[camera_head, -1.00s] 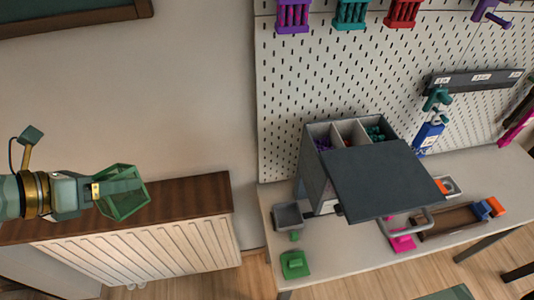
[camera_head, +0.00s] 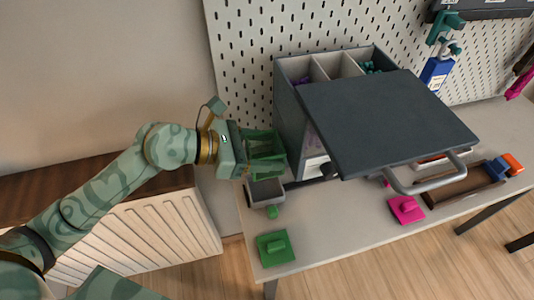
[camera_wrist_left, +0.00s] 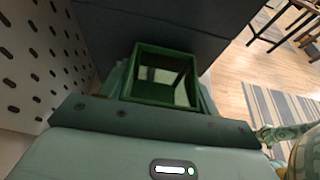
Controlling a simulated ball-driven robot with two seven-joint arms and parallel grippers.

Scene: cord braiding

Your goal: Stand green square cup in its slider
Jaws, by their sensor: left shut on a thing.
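The green square cup (camera_head: 266,157) is an open, thin-walled box in my left gripper (camera_head: 254,155). The gripper is shut on it and holds it against the left side of the grey cabinet in the picture; whether they touch I cannot tell. In the left wrist view the cup (camera_wrist_left: 160,102) shows its square green rim, and I see through it to a pale area. Below the cup in the head view is a small grey square tray (camera_head: 266,201) with a green tab (camera_head: 272,212), which may be the slider; the cup appears above its back edge. My right gripper is not in view.
The grey cabinet (camera_head: 291,134) with open bins and a dark lid (camera_head: 385,120) stands right of the cup. A green block on a plate (camera_head: 275,249) and a pink one (camera_head: 406,209) lie on the table (camera_head: 330,238). A pegboard (camera_head: 290,25) rises behind.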

